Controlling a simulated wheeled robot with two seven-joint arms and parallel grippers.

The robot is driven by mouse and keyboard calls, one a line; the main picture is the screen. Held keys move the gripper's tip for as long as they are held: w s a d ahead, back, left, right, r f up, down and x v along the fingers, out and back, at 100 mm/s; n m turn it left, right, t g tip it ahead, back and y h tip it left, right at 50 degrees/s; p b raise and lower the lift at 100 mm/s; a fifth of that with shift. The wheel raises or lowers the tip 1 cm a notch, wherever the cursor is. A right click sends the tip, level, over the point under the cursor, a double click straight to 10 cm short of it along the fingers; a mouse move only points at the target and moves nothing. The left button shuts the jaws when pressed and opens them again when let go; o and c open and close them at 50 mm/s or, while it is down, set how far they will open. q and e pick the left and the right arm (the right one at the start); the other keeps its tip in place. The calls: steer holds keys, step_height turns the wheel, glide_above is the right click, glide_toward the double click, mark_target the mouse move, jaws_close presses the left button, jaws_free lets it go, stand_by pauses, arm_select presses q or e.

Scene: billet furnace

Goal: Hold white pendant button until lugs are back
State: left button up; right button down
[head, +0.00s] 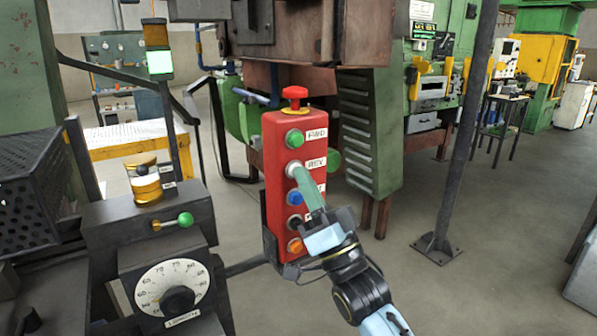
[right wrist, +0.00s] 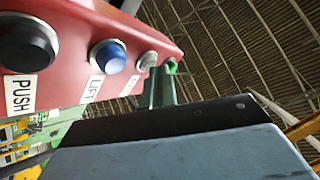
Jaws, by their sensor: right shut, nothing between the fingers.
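A red pendant box (head: 281,130) stands upright in the head view, with a column of buttons. From the top it has a red mushroom knob (head: 294,96), a green button (head: 294,138), the white button (head: 291,168), a blue one (head: 294,198), a black one and an orange one. My right gripper (head: 300,175) is shut and empty, its green fingertips at the white button. In the right wrist view the fingers (right wrist: 160,85) reach up to the white button (right wrist: 147,61); whether it is pressed in I cannot tell. I cannot make out any lugs. My left gripper is out of view.
Left of the pendant is a dark control stand with a dial (head: 172,288) and a green-knobbed lever (head: 185,220). A grey post (head: 463,140) stands at right. The floor between is clear.

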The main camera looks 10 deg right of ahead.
steer(key=shift+s, duration=0.1)
stand_by(0.7)
steer(key=shift+s+d+p, duration=0.3)
steer(key=shift+s+p, duration=0.15)
steer(key=shift+s, duration=0.3)
steer(key=s, duration=0.1)
steer(key=s+d+p, duration=0.1)
steer(key=s, duration=0.1)
steer(key=s+p, duration=0.1)
steer(key=shift+s+d, duration=0.35)
steer(key=shift+s, duration=0.05)
